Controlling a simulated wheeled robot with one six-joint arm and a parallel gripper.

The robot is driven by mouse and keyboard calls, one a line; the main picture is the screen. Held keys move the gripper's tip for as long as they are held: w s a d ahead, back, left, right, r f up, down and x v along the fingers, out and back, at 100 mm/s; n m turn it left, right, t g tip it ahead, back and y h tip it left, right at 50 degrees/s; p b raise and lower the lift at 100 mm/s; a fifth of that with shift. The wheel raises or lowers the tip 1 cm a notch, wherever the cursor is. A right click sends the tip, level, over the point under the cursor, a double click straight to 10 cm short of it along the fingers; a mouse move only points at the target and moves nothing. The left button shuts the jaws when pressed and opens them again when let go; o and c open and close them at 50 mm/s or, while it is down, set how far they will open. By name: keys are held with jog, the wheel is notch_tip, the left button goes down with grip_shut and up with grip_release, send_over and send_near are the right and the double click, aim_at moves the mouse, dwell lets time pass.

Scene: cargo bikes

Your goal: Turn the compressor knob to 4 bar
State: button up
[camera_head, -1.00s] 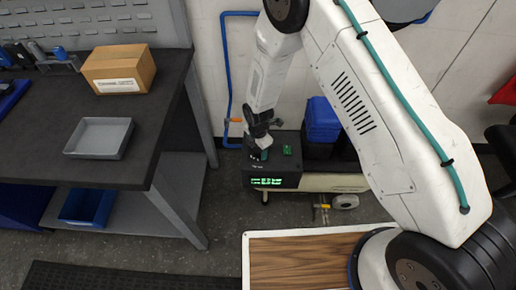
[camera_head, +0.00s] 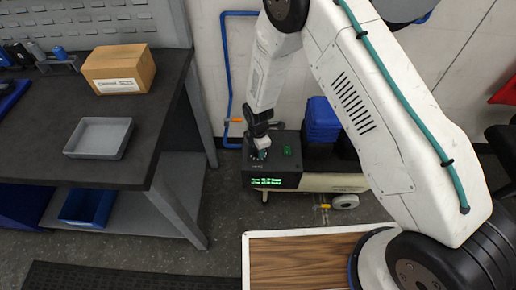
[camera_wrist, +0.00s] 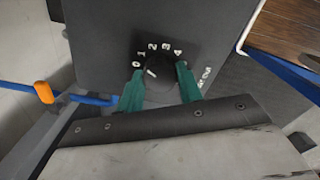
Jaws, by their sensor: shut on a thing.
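The compressor (camera_head: 289,168) is a dark box with a lit green display in the head view; the display text is too small to read. Its round black knob (camera_wrist: 160,80) shows in the wrist view, ringed by white numbers 0 to 4 (camera_wrist: 178,51). The knob's white mark points up-left, roughly toward the 0. My gripper (camera_wrist: 160,88) has a teal finger on each side of the knob and is shut on it. The fingers and wrist hide the knob's near side. In the head view my gripper (camera_head: 260,155) is over the box's top left.
A green item (camera_head: 287,151) sits on the box top, right of my gripper. Blue and dark bins (camera_head: 322,122) stand behind to the right. A workbench (camera_head: 150,150) is close on the left. A blue pipe (camera_head: 228,60) with an orange handle runs along the wall.

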jog(key=m, duration=0.4)
jog(key=shift+m, duration=0.3)
jog(key=m, duration=0.4)
jog(key=shift+m, duration=0.3)
jog(key=m, duration=0.4)
jog(key=shift+w+m, duration=0.1)
jog(key=shift+m, duration=2.3)
jog(key=o, duration=1)
